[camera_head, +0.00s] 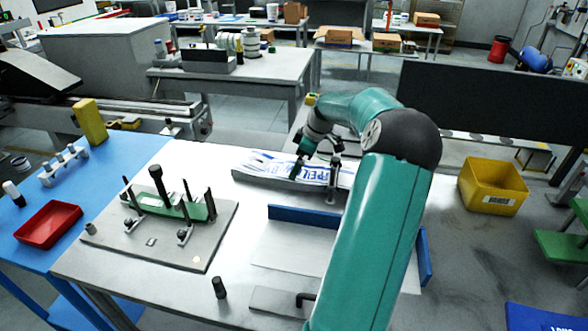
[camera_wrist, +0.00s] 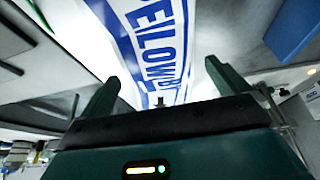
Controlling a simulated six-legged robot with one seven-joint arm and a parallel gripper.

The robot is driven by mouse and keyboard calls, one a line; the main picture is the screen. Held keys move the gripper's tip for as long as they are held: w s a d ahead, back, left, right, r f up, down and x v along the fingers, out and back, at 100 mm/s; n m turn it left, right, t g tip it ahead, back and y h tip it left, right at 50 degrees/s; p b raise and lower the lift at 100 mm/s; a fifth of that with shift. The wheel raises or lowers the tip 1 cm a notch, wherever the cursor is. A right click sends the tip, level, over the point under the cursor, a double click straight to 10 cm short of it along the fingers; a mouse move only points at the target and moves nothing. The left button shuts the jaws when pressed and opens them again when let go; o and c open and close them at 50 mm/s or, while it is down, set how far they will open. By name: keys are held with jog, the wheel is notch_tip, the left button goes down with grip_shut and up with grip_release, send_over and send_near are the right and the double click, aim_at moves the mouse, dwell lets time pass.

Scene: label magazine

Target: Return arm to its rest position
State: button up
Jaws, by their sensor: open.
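My teal arm reaches across the white table (camera_head: 110,262) in the head view. My gripper (camera_head: 315,178) is at the far side of the table, over a white and blue printed label sheet (camera_head: 262,163). In the wrist view, the two fingers of my gripper (camera_wrist: 160,80) stand wide apart with nothing between them held. The label sheet (camera_wrist: 150,35) with large blue letters lies beyond the fingertips. Whether the fingers touch the sheet I cannot tell. My arm hides part of the table and the sheet's right end.
A fixture plate (camera_head: 150,242) with upright posts is on the table's left. A blue-edged tray (camera_head: 300,216) lies near the middle, partly behind my arm. A small dark cylinder (camera_head: 219,287) stands in front. A yellow bin (camera_head: 492,186) is at right; a red tray (camera_head: 50,223) is on the blue table.

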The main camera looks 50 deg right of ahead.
jog(key=v, duration=0.9)
jog(key=shift+a, duration=0.1)
jog(key=w+a+r+g+h, duration=0.1)
jog(key=w+a+r, duration=0.15)
jog(key=a, duration=0.75)
jog(key=w+a+r+m+h, duration=0.1)
jog(key=w+a, duration=0.2)
jog(key=a, duration=0.6)
jog(key=w+a+r+g+h, duration=0.1)
jog(key=w+a+r, duration=0.1)
jog(key=a, duration=0.8)
jog(key=s+a+m+t, duration=0.1)
jog(key=s+a, duration=0.6)
jog(key=a, duration=0.4)
jog(key=s+a+f+m+t+y, duration=0.1)
jog(key=s+a+m+t, duration=0.1)
jog(key=s+a, duration=0.6)
jog(key=a, duration=0.3)
jog(key=shift+a+m, duration=0.2)
jog(key=shift+m, duration=0.1)
